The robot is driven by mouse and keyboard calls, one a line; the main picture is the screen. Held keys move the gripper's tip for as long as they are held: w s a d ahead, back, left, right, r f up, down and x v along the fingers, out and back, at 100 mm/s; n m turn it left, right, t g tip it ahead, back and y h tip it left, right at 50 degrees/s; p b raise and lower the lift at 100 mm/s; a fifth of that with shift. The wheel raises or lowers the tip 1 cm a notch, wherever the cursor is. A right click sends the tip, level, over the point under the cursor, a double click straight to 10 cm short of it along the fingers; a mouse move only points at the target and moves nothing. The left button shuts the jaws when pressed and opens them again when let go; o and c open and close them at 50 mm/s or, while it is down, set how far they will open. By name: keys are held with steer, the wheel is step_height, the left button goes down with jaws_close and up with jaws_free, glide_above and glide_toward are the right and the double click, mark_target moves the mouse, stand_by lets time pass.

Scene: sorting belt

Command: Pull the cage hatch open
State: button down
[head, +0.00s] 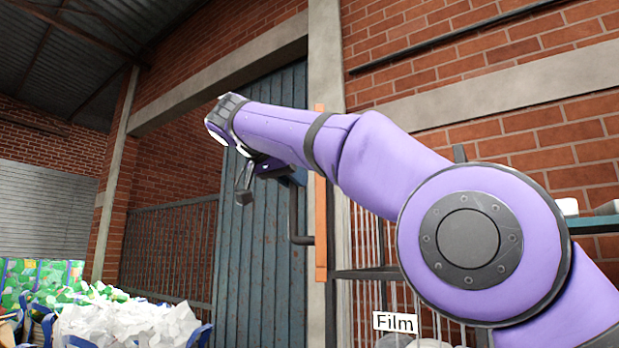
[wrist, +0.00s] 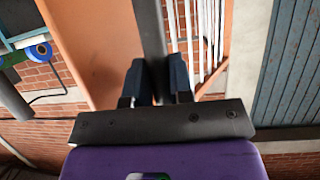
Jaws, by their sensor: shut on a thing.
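The cage hatch shows in the head view as an orange upright strip (head: 321,220) with a dark bar handle (head: 293,215) standing out on its left side. In the wrist view the orange strip (wrist: 95,50) fills the upper left, and the dark grey handle (wrist: 151,30) runs down between my fingers. My gripper (wrist: 158,80) is shut on the handle, one dark blue finger on each side. In the head view my gripper (head: 297,178) is at the handle's upper end, partly hidden by my purple arm. I cannot tell whether the hatch stands ajar.
Pale cage bars (head: 362,240) show right of the strip. A blue-grey corrugated door (head: 250,260) stands behind, with a dark railing (head: 168,250) to its left. A heap of white scrap (head: 130,325) is at lower left. A "Film" sign (head: 395,322) is at the bottom.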

steer(key=shift+w+a, duration=0.2)
steer(key=shift+a, duration=0.55)
steer(key=c, duration=1)
jaws_free()
steer(key=s+a, duration=0.6)
steer(key=s, duration=0.1)
steer(key=s+a+r, duration=0.1)
steer(key=s+a, duration=0.2)
steer(key=s, duration=0.1)
steer(key=shift+s+a, duration=0.15)
steer(key=shift+a, duration=0.1)
